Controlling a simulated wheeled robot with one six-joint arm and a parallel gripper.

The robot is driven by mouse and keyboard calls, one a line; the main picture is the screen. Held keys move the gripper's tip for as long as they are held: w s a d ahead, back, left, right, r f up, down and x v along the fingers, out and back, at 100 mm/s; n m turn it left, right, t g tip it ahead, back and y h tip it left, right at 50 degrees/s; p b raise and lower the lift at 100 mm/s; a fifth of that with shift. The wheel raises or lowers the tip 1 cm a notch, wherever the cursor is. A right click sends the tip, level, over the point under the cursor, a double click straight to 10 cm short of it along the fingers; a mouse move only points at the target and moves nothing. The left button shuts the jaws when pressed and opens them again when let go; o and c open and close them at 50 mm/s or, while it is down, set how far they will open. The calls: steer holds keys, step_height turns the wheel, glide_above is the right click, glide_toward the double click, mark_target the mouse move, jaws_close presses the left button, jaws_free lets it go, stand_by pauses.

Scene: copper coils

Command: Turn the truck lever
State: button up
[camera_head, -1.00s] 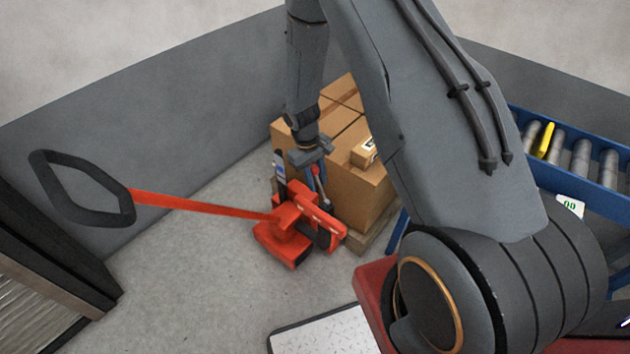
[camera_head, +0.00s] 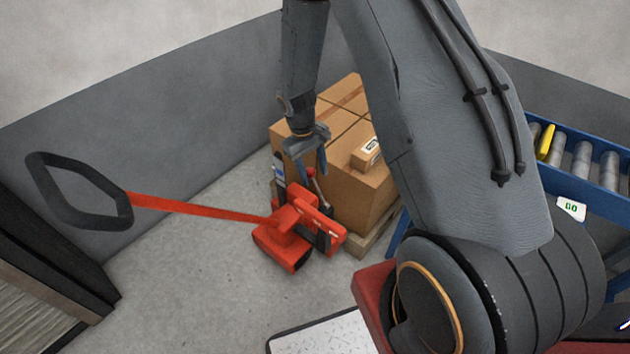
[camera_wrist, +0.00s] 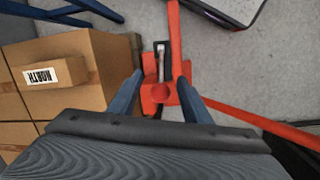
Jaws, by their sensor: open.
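The red pallet truck (camera_head: 287,239) stands on the floor, its long red handle reaching left to a dark loop grip (camera_head: 80,190). Its small lever ends in a red round knob (camera_head: 311,173), with the shaft sloping down to the right. My gripper (camera_head: 310,168) is open above the truck, fingers pointing down around the knob's place. In the wrist view, the red knob (camera_wrist: 160,93) shows in the gap between the open fingers of my gripper (camera_wrist: 160,78). Whether either finger touches it I cannot tell.
Cardboard boxes (camera_head: 370,190) on a wooden pallet (camera_head: 374,238) stand close to the right of my gripper. A grey wall (camera_head: 150,120) runs behind. A blue roller conveyor (camera_head: 590,195) is at the right. The floor left and in front of the truck is clear.

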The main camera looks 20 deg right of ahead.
steer(key=shift+w+a+r, duration=0.1)
steer(key=shift+a+r, duration=0.1)
steer(key=shift+r, duration=1.2)
steer(key=shift+r, duration=0.1)
